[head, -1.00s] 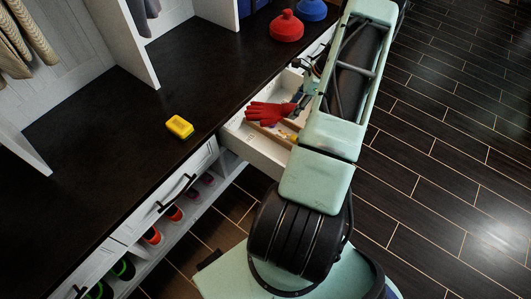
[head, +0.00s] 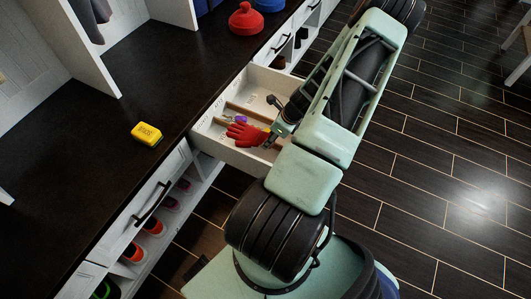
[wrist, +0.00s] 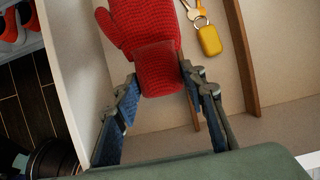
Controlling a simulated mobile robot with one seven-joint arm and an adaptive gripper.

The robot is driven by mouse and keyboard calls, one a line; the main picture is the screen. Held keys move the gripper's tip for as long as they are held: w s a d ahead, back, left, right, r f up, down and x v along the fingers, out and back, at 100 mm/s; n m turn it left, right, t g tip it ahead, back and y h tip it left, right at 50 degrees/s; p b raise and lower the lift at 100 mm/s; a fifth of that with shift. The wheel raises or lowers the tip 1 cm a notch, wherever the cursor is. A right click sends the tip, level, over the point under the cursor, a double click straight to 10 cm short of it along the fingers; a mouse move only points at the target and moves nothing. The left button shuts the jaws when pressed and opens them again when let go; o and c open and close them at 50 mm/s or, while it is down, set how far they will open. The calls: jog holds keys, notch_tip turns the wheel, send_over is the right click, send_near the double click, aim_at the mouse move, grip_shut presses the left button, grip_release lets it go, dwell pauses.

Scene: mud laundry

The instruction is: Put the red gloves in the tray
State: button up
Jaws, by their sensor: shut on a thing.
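A red knitted glove (head: 243,134) hangs in my gripper (head: 272,137), over the open white drawer (head: 236,155). In the wrist view, my gripper (wrist: 160,78) is shut on the cuff of the glove (wrist: 138,38), one finger on each side. The glove's thumb and palm point away from the fingers, and its tips run out of the picture. I cannot tell whether the glove touches the drawer floor, or whether it is one glove or a pair. The drawer has wooden dividers (wrist: 240,60). No separate tray can be made out.
Keys with a yellow fob (wrist: 209,40) and a purple item (head: 241,118) lie in the drawer. A yellow box (head: 147,133) and a red rubber object (head: 246,20) stand on the dark counter (head: 70,170). Shoes (head: 153,225) sit on the shelves below.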

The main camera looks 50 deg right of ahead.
aim_at(267, 150)
jog(key=shift+a+f, duration=0.8)
jog(key=shift+f, duration=0.25)
jog(key=f+b, duration=0.1)
jog(key=f, duration=0.1)
jog(key=f+b, duration=0.1)
jog(key=f, duration=0.1)
jog(key=shift+s+a, duration=0.1)
jog(key=shift+a, duration=0.3)
jog(key=shift+r, duration=0.1)
jog(key=o, duration=1)
jog(key=p+v, duration=0.4)
jog(key=v, duration=0.8)
jog(key=shift+d, duration=0.1)
